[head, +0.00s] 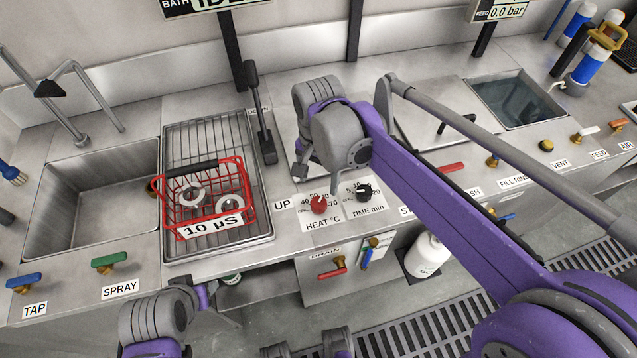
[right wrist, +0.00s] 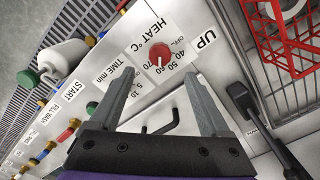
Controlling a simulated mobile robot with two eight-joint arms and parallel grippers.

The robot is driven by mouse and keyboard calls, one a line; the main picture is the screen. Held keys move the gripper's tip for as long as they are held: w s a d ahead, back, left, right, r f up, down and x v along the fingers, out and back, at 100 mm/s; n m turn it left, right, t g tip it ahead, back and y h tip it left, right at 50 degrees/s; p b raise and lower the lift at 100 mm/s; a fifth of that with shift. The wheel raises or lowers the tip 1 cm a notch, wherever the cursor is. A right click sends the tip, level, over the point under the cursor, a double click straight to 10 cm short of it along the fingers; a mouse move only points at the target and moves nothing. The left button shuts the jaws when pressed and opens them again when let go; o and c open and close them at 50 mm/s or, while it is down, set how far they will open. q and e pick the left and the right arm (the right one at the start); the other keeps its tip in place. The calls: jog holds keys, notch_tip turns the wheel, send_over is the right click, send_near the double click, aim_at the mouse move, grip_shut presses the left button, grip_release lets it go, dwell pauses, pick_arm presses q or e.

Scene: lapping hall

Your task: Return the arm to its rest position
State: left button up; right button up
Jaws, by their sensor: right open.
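My right arm reaches in from the right in the head view, and my right gripper (head: 318,180) hangs above the panel by the red HEAT knob (head: 319,204). In the right wrist view my right gripper (right wrist: 163,92) is open and empty. The HEAT knob (right wrist: 160,61) shows beyond and between its fingers, with no visible contact. Part of my left arm shows at the bottom left of the head view, with what seems to be my left gripper (head: 222,310) low in front of the counter. Its jaws cannot be made out.
A red wire basket (head: 164,215) labelled 10 µS holds ring-shaped parts on a wire rack (head: 185,145). A dark lever (head: 262,115) stands beside it. An empty sink (head: 85,200) is at left and a water-filled tank (head: 515,100) at right. A black TIME knob (head: 363,190) is close by.

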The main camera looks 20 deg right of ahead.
dwell(0.5)
jog(key=s+d+n+t+p, duration=0.2)
jog(key=s+d+n, duration=0.1)
jog(key=s, duration=0.4)
jog(key=s+d+f+n+t+p, duration=0.1)
jog(key=s+d+n+t+p, duration=0.1)
jog(key=s+n, duration=0.3)
jog(key=shift+s+d+f+n+t+p, duration=0.25)
jog(key=shift+s+d+n+t+p, duration=0.1)
jog(key=shift+s+d+t, duration=0.6)
